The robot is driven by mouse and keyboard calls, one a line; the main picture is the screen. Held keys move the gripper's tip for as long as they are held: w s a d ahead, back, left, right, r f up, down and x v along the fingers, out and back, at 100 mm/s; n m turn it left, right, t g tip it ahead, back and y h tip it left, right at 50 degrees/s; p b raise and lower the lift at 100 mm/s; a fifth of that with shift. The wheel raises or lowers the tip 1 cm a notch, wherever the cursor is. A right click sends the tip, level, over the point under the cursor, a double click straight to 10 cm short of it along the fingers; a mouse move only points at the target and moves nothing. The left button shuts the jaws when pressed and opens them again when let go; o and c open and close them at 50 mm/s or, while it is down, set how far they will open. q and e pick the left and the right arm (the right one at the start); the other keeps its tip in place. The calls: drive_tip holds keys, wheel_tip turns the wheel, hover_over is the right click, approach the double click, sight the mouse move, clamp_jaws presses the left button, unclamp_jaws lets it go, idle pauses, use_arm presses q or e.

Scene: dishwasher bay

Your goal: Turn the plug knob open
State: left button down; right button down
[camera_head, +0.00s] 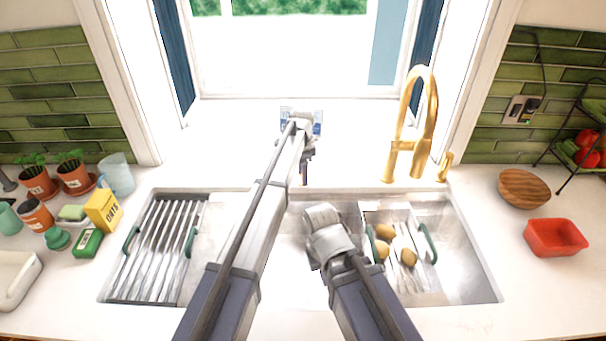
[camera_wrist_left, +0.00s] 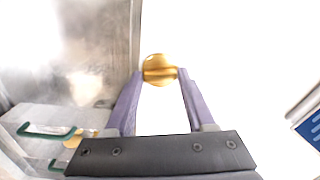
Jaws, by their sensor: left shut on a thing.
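The plug knob (camera_wrist_left: 159,70) is a small round gold knob on the pale counter, just past the sink edge in the left wrist view. My left gripper (camera_wrist_left: 157,76) is shut on it, with a purple finger on each side. In the head view my left arm reaches to the back of the sink, and its gripper (camera_head: 305,178) points down at the rear rim; the knob is hidden there. My right arm's wrist hangs over the middle of the sink, and its fingers are hidden.
A steel sink (camera_head: 455,270) holds a drying rack (camera_head: 150,245) at left and a basket with several potatoes (camera_head: 408,257) at right. A gold faucet (camera_head: 430,110) stands behind. A blue and white item (camera_head: 317,118) sits at the sill. A red tub (camera_head: 555,237) is right.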

use_arm(q)
drive_tip(key=n, duration=0.4)
drive_tip(key=shift+n, duration=0.3)
drive_tip(key=n, duration=0.3)
drive_tip(key=shift+n, duration=0.3)
drive_tip(key=n, duration=0.3)
drive_tip(key=shift+n, duration=2)
drive_tip(key=shift+c, duration=1.2)
unclamp_jaws()
drive_tip(key=shift+r, duration=0.1)
